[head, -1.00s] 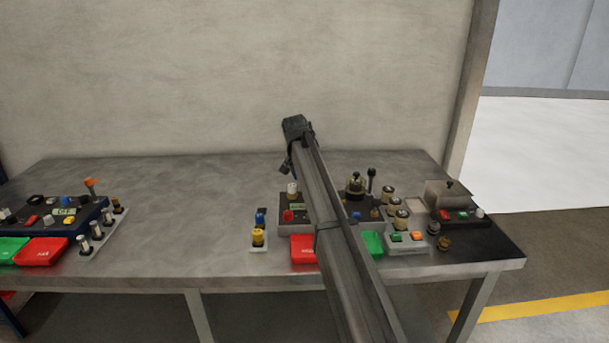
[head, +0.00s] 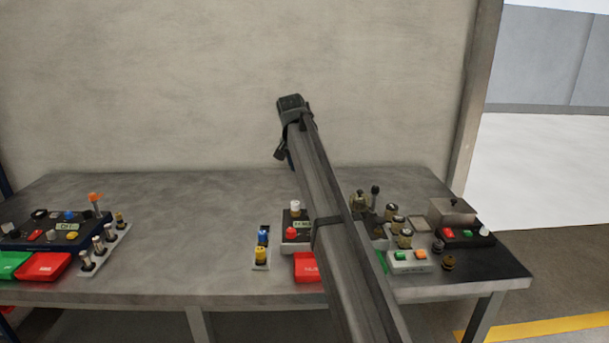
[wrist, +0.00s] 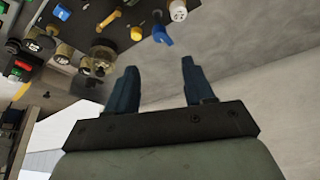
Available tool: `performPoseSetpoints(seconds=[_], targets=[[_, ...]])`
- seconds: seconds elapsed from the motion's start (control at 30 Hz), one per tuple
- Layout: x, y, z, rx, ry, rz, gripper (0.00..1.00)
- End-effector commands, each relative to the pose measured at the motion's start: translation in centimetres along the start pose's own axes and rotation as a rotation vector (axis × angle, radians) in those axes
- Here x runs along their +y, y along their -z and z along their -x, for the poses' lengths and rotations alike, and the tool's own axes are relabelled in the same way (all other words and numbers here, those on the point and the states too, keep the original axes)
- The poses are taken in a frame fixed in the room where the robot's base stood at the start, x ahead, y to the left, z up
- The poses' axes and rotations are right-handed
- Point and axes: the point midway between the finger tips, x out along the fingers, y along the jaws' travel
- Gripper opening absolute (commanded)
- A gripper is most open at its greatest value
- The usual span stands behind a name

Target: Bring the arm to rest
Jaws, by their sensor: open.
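My gripper (wrist: 160,90) is open in the wrist view, with two dark blue fingers apart and nothing between them. In the head view my arm reaches up over the right half of the bench, and the gripper end (head: 288,150) hangs in front of the wall, above the bench; its fingers are mostly hidden behind the wrist. It touches no device that I can see. The right control panel (head: 293,246) stands below and is partly covered by my arm.
The grey bench (head: 190,220) has clear surface in its middle. The left panel (head: 50,232) carries an orange-tipped lever (head: 95,199). A small block with blue and yellow knobs (head: 261,266), a green-and-orange button box (head: 409,268) and a lidded box (head: 452,212) also stand there. A wall rises behind.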

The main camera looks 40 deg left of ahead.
Motion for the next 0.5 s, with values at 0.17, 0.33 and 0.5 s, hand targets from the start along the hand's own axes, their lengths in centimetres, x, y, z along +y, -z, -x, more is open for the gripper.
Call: performPoseSetpoints(seconds=[0.17,0.33,0.5], targets=[[0.01,-0.01,1.03,-0.001,-0.001,0.000,0.53],[0.02,-0.01,1.19,-0.001,-0.001,0.000,0.53],[0.02,-0.01,1.17,-0.001,0.000,0.000,0.53]])
